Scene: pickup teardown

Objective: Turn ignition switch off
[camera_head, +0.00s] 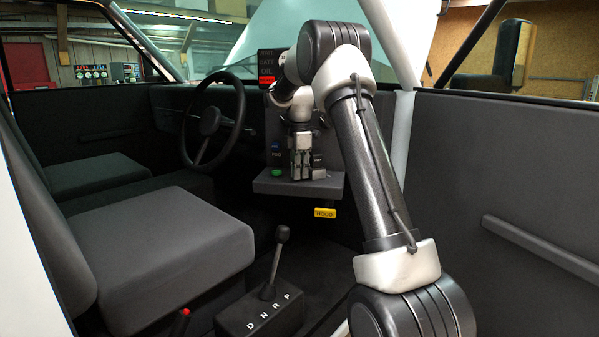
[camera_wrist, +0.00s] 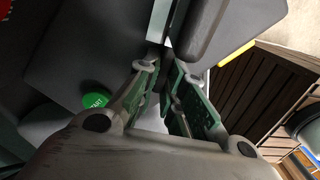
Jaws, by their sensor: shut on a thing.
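My gripper (camera_head: 300,178) points down at the small grey console below the dashboard, right of the steering wheel. In the wrist view, my gripper's green-padded fingers (camera_wrist: 166,72) are closed in on a small thing at the console. I take it to be the ignition switch, but the fingers hide nearly all of it, and I cannot read its position. A green round button (camera_head: 277,173) is on the console just left of the gripper. It also shows in the wrist view (camera_wrist: 95,100), left of the fingers and apart from them.
The steering wheel (camera_head: 212,122) is left of my arm. A gear lever (camera_head: 274,262) stands on a box marked D N R P below. A yellow HOOD handle (camera_head: 325,212) hangs under the console. Seats (camera_head: 160,250) are at left, the open door (camera_head: 520,190) at right.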

